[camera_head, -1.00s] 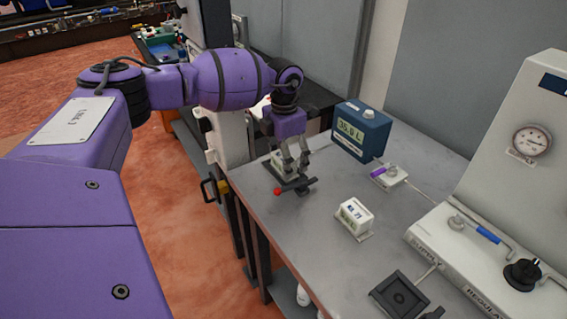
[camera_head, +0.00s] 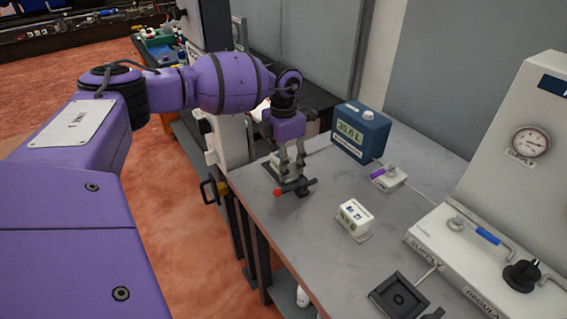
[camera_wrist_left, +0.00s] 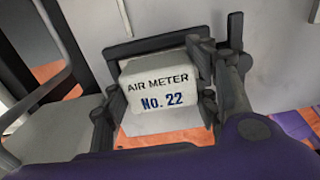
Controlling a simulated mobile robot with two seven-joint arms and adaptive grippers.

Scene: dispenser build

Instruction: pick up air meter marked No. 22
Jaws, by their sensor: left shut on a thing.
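The air meter marked No. 22 (camera_wrist_left: 158,88) is a small white block with dark and blue lettering, seen close up in the left wrist view. My left gripper (camera_wrist_left: 160,100) is shut on it, with a dark finger on each side. In the head view my left gripper (camera_head: 292,172) points down at the near left part of the grey bench. The meter is mostly hidden there by the fingers. My right gripper is not in view.
A black handle with a red ball (camera_head: 277,193) lies by the fingers. A blue display box (camera_head: 361,131), a purple-handled valve (camera_head: 388,177), a small white display block (camera_head: 355,217) and a black tray (camera_head: 400,298) stand on the bench (camera_head: 310,235). A white gauge panel (camera_head: 530,190) fills the right.

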